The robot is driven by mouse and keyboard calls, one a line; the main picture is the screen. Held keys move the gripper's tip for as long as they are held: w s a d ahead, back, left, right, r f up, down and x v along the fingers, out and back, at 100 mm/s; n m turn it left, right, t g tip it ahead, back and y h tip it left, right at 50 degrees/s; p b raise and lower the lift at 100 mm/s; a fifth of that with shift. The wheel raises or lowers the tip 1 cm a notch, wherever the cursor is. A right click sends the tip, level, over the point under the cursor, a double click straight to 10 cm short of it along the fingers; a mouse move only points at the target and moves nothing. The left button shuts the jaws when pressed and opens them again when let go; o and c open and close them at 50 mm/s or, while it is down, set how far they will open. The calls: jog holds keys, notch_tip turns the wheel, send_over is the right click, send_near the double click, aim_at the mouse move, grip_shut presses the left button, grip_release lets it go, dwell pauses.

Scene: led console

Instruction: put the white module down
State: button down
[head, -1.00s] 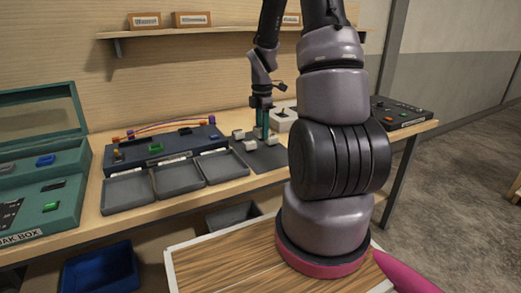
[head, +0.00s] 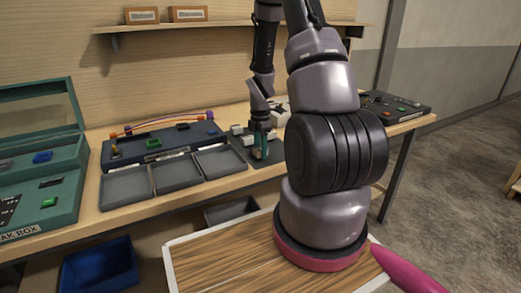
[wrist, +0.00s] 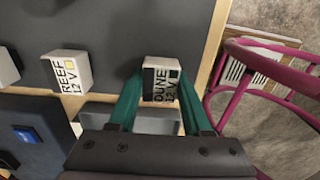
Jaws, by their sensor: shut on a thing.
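The white module (wrist: 161,82), labelled DUNE 12 V with a small yellow square, is between the teal fingers of my gripper (wrist: 160,88) in the wrist view. My gripper is shut on it, over the dark grey mat (wrist: 110,30) near the mat's wood-bordered edge. I cannot tell whether the module touches the mat. In the head view my gripper (head: 260,150) is low over the mat on the bench, and the held module is hard to make out there. A second white module (wrist: 67,72), labelled REEF 12 V, stands apart to the left.
Three grey trays (head: 176,172) and a dark console (head: 165,143) with cables are left of the mat. A teal case (head: 65,190) is at far left. A dark panel (head: 395,107) is at the right bench end.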

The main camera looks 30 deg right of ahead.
jog(key=shift+f, duration=0.15)
jog(key=shift+c, duration=1.7)
grip_release()
